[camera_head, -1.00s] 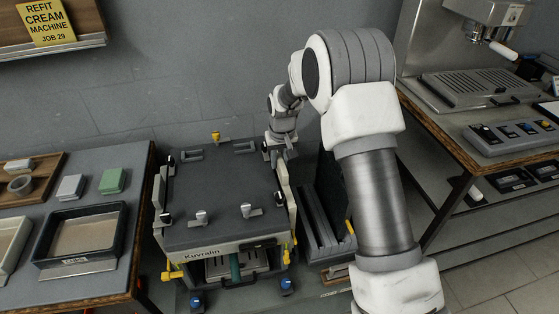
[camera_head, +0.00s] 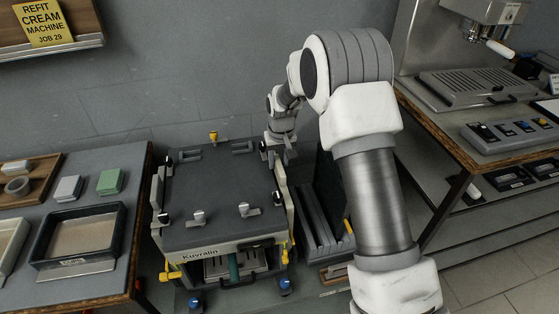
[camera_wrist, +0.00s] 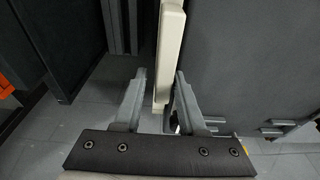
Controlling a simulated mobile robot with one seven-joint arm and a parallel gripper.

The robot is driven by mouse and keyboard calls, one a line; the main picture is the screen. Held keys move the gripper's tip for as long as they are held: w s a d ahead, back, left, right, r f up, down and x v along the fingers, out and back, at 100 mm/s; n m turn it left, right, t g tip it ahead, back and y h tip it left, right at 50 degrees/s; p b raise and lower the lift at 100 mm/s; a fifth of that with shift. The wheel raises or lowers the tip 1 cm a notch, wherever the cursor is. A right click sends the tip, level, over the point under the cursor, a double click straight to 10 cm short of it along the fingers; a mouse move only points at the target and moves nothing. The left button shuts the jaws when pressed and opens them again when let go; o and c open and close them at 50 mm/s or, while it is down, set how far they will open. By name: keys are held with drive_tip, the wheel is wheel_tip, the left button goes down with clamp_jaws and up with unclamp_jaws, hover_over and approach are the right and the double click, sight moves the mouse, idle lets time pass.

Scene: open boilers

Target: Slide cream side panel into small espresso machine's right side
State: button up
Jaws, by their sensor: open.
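The small espresso machine (camera_head: 225,190), labelled "Kuvralin", stands in the middle of the head view with a flat dark top. The cream side panel (camera_head: 281,180) stands upright along its right side. In the wrist view the panel (camera_wrist: 169,50) shows edge-on, beside the machine's dark side. My gripper (camera_head: 279,150) is at the panel's rear end, near the machine's back right corner. In the wrist view my gripper (camera_wrist: 160,75) is open, with a finger on each side of the panel. I cannot tell whether the fingers touch it, or how deep the panel sits.
A rack with grey slats (camera_head: 318,220) stands close to the machine's right. A table with a dark tray (camera_head: 82,240) is at left. A wooden-edged bench (camera_head: 485,145) with a larger machine is at right. A grey wall closes off the back.

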drive_tip(key=shift+s+a+f, duration=0.25)
drive_tip(key=shift+a+f, duration=0.05)
drive_tip(key=shift+a, duration=0.1)
wheel_tip(320, 180, up, 18)
drive_tip(key=s+d+p, duration=0.1)
drive_tip(key=s, duration=0.1)
drive_tip(key=shift+s+d+f+p, duration=0.15)
drive_tip(key=shift+s+d+p, duration=0.05)
drive_tip(key=shift+s+p, duration=0.2)
drive_tip(key=s+d+r+m+t+p, duration=0.1)
drive_tip(key=s+d+r, duration=0.2)
drive_tip(key=s+r, duration=0.35)
drive_tip(key=s+d+r+t+p, duration=0.1)
drive_tip(key=s+d+r, duration=0.3)
drive_tip(key=s+r, duration=0.3)
drive_tip(key=s+d, duration=0.2)
drive_tip(key=s, duration=0.7)
drive_tip(key=s+d+m+t+p, duration=0.1)
drive_tip(key=s+d, duration=0.1)
drive_tip(key=s, duration=0.7)
drive_tip(key=shift+s, duration=0.25)
